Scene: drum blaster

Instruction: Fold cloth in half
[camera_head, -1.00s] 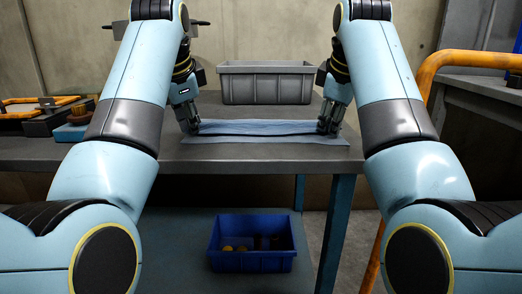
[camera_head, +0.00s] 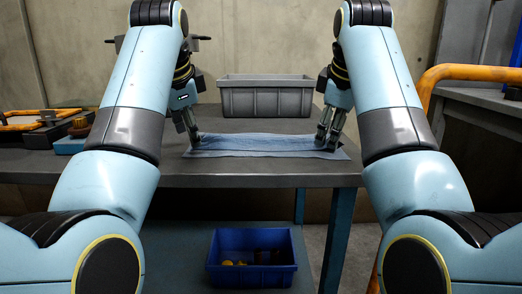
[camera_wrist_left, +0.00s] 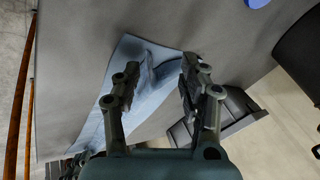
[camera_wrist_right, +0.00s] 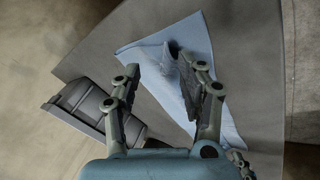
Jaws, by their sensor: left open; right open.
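The light blue cloth (camera_head: 262,145) lies on the grey table as a long narrow strip, with one layer over another and a thin edge showing at the front. My left gripper (camera_head: 194,138) is at the cloth's left end with its fingers open. In the left wrist view, the cloth (camera_wrist_left: 120,75) runs between and beside the open fingers (camera_wrist_left: 160,75). My right gripper (camera_head: 325,138) is at the right end, fingers down at the cloth. In the right wrist view, its fingers (camera_wrist_right: 160,80) are apart, with a raised bit of cloth (camera_wrist_right: 205,45) near them.
A grey bin (camera_head: 266,96) stands behind the cloth on the table (camera_head: 250,176). A blue bin (camera_head: 252,277) with small items sits on the lower shelf. Orange-trimmed gear (camera_head: 40,122) is at the left, an orange rail (camera_head: 470,72) at the right.

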